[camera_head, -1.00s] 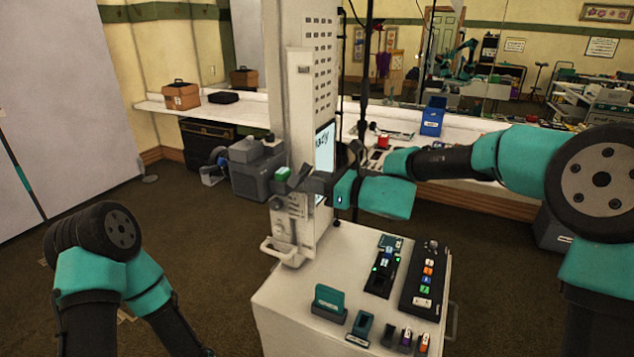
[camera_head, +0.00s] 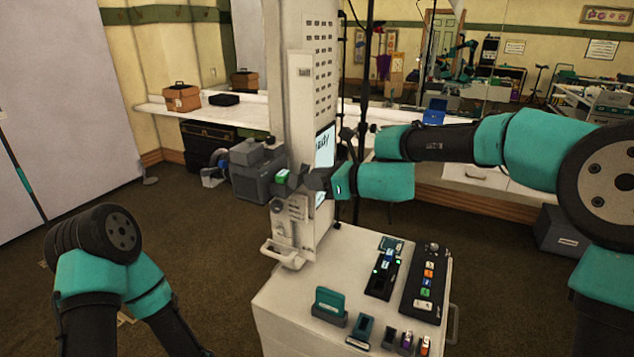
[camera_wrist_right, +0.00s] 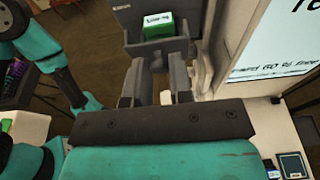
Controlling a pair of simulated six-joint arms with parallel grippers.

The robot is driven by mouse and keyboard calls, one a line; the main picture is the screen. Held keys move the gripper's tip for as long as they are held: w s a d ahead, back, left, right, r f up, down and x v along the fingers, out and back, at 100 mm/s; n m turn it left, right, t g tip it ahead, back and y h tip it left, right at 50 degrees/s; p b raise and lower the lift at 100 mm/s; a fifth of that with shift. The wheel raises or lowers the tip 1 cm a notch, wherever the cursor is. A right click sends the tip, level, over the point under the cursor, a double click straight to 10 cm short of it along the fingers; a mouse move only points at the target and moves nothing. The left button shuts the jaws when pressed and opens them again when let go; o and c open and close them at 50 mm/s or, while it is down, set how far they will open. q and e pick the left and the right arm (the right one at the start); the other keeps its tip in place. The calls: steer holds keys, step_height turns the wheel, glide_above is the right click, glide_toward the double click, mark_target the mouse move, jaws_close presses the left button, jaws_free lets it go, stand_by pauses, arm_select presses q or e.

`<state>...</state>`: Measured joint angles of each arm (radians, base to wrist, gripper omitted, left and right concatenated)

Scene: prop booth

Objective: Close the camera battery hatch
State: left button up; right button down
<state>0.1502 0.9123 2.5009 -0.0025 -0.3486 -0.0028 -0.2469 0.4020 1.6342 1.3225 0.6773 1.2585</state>
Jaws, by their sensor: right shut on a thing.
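A grey battery hatch (camera_head: 283,189) projects from the front of the pale camera column, and it shows at the top of the right wrist view (camera_wrist_right: 160,48). A green battery (camera_head: 282,176) with a white label sits in it, also seen in the wrist view (camera_wrist_right: 160,30). My right gripper (camera_head: 306,180) comes in from the right at the hatch's height. In the wrist view its fingers (camera_wrist_right: 163,68) are shut at the hatch's near edge; the exact contact is hard to see. My left arm is at the lower left, its gripper out of frame.
A white cart top (camera_head: 290,308) below the column holds several batteries, chargers and a button panel (camera_head: 425,283). A screen (camera_head: 325,147) is on the column's side, close to my right gripper. Carpet lies open between the column and my left arm.

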steer(key=shift+w+a+r+g+h, duration=0.15)
steer(key=shift+a+r+g+h, duration=0.15)
steer(key=shift+r+g+h, duration=0.5)
steer(key=shift+w+a+r+g+h, duration=0.15)
steer(key=shift+a+r+g+h, duration=0.2)
steer(key=shift+h, duration=0.85)
steer(key=shift+r, duration=0.1)
steer(key=c, duration=1)
jaws_free()
steer(key=v, duration=1.7)
steer(key=shift+s+d+r, duration=0.1)
steer(key=shift+r, duration=0.05)
steer(key=shift+c, duration=0.2)
